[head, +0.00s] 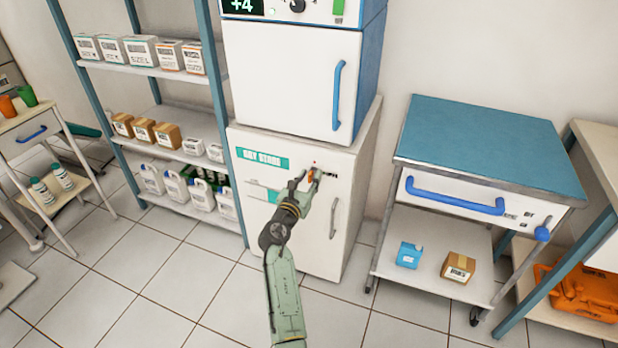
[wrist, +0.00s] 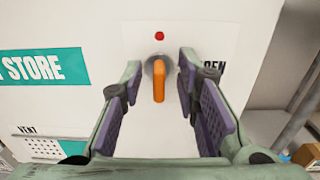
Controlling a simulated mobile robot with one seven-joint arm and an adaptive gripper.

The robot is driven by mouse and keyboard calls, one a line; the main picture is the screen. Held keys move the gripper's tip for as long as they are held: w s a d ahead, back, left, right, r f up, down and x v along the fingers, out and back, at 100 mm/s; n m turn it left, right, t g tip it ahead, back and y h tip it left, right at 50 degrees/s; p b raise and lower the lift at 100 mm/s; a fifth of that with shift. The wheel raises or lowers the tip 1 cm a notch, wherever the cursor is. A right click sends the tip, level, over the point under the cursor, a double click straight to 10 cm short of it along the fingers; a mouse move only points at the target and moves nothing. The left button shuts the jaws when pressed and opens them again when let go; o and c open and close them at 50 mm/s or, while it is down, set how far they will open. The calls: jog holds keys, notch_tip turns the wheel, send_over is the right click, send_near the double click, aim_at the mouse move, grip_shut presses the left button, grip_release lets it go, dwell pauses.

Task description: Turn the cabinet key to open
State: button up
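The cabinet (head: 345,165) is the white lower unit with a green label, under another white unit with a blue handle. Its key (wrist: 159,80) is orange and sits in a round grey lock, hanging straight down below a red dot (wrist: 159,36). In the head view the key (head: 313,174) is small and partly behind my fingers. My gripper (wrist: 158,77) is open, with one finger on each side of the key. A gap shows between the key and both purple finger pads. Lettering ending in "PEN" or similar, right of the lock, is partly covered by the right finger.
A grey vertical handle (head: 333,217) is on the cabinet door, right of and below my gripper. A shelf rack (head: 160,105) with boxes and bottles stands at left. A blue-topped cart (head: 490,145) stands at right. Tiled floor in front is clear.

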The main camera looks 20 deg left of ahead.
jog(key=shift+w, duration=0.15)
grip_shut()
dwell(0.4)
